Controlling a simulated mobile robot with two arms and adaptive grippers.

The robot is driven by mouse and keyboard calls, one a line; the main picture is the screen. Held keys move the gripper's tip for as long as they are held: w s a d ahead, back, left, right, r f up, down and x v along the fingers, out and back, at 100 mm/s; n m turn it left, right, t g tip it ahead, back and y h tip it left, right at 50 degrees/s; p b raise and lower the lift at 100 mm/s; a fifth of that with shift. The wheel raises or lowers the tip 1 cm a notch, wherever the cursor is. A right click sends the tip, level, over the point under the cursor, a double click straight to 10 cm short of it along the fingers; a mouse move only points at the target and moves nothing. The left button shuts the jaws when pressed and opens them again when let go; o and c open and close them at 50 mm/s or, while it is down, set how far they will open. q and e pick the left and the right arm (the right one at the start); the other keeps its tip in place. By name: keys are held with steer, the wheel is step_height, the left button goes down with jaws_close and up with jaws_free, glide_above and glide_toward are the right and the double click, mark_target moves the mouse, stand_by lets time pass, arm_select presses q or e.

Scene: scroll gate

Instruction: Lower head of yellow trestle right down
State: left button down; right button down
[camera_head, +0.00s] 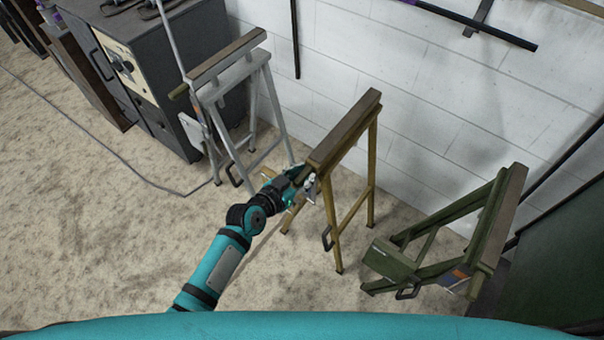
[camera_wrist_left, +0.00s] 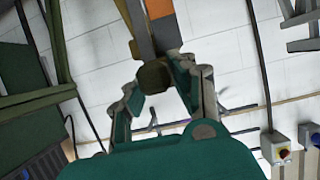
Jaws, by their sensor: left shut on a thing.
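The yellow trestle (camera_head: 369,150) stands upright near the white wall, to the right of a grey trestle. Its head is a long brown beam (camera_head: 345,130) lying on top of the yellow legs. My left gripper (camera_head: 301,180) is at the near end of this head. In the left wrist view, its fingers (camera_wrist_left: 160,88) are closed around a dark, rounded olive handle (camera_wrist_left: 154,77) in front of the beam's end. The gripper hides part of the near legs in the head view. My right gripper is not in view.
A grey trestle (camera_head: 262,115) stands left of the yellow one, beside a dark cabinet (camera_head: 150,65). A green trestle (camera_head: 440,235) stands to the right, near a dark green panel (camera_head: 570,250). The carpet-like floor (camera_head: 90,240) in front is mostly clear.

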arm_select(q)
steer(key=shift+s+f, duration=0.15)
steer(key=shift+f, duration=0.4)
steer(key=c, duration=1.1)
jaws_free()
steer(key=v, duration=1.2)
steer(key=shift+r, duration=0.1)
